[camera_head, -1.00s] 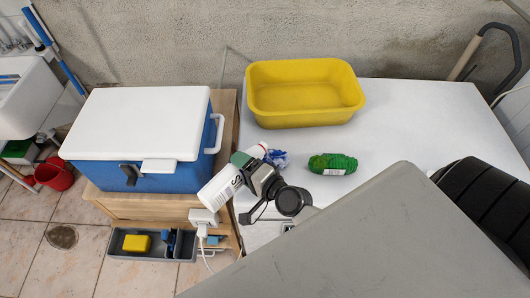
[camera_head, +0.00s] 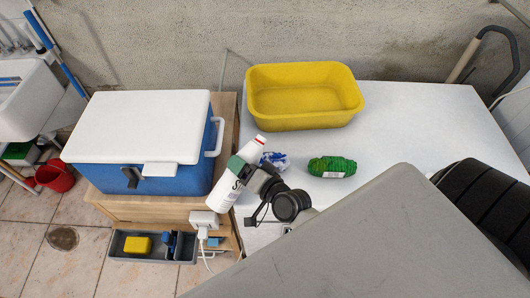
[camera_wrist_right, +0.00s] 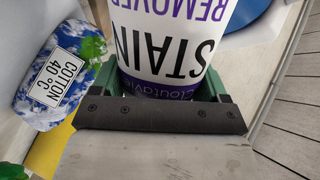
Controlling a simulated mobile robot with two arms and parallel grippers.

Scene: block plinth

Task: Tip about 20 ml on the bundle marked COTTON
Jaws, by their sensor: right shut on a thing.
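My right gripper (camera_head: 240,168) is shut on a white bottle (camera_head: 225,192) with a red tip, tilted with its tip up and to the right. In the right wrist view the bottle (camera_wrist_right: 175,45) reads STAIN REMOVER, held between the green fingers. A blue and white bundle (camera_head: 275,160) lies on the white table just right of the bottle's tip, partly behind my gripper. In the right wrist view this bundle (camera_wrist_right: 55,85) carries a label reading COTTON 40 °C. A green bundle (camera_head: 332,167) with a white label lies farther right. My left gripper is not in view.
A yellow tub (camera_head: 305,115) stands at the back of the white table (camera_head: 410,130). A blue cooler with a white lid (camera_head: 138,125) stands left on a wooden cabinet. A grey tray (camera_head: 150,254) hangs below. The table's right side is clear.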

